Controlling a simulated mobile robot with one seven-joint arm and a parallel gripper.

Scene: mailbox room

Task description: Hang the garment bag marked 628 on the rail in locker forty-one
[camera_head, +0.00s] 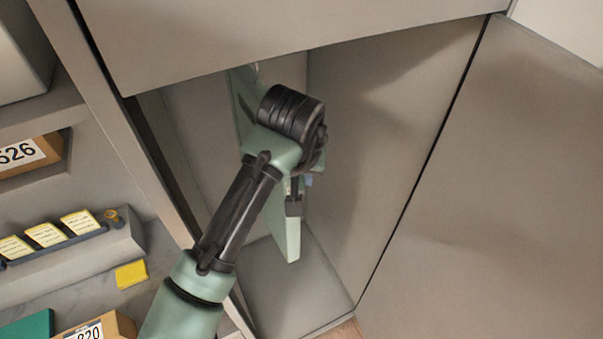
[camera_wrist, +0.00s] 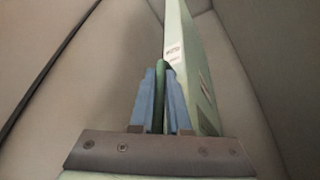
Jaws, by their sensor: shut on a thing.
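The garment bag (camera_head: 293,225) is a flat pale green panel, upright inside the open grey locker (camera_head: 370,140). My arm covers much of it in the head view. In the wrist view the bag (camera_wrist: 190,85) stands just right of my fingers, with a small white label too blurred to read. My gripper (camera_wrist: 160,75) has its blue fingers shut on a dark green bar, which looks like part of the bag's hanger. The rail cannot be made out, and the bag's top is partly cut off by the locker's upper edge in the head view. No locker number is readable.
The locker's open door (camera_head: 500,180) stands at the right. A narrow post (camera_head: 125,130) borders the opening on the left. The locker floor (camera_head: 300,290) looks clear.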

